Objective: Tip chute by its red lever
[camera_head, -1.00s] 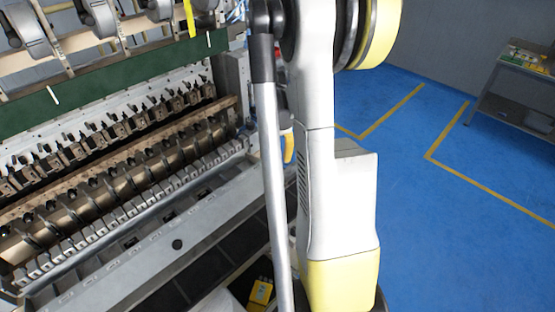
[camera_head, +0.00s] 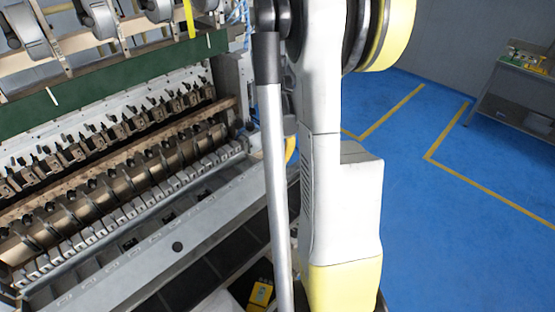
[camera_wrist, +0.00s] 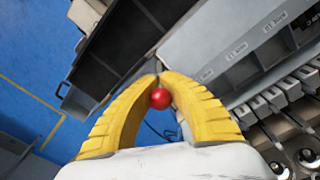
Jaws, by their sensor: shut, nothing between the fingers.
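In the wrist view my gripper (camera_wrist: 158,80) has two yellow fingers with their tips together at the picture's middle. A red ball knob (camera_wrist: 160,98) shows in the gap between the fingers, just below the tips in the picture. It looks like the end of the red lever; its stem is not clear, and I cannot tell whether the fingers touch it. A dark, long trough (camera_wrist: 108,48), perhaps the chute, runs along the upper left. In the head view my gripper and the red knob are hidden.
The coil winder (camera_head: 110,190) fills the left of the head view, with rows of clamps and a grey front ledge (camera_head: 150,245). A small yellow item (camera_head: 261,293) lies low beside my arm. Blue floor (camera_head: 440,210) is open on the right, with a table (camera_head: 520,95) at the far right.

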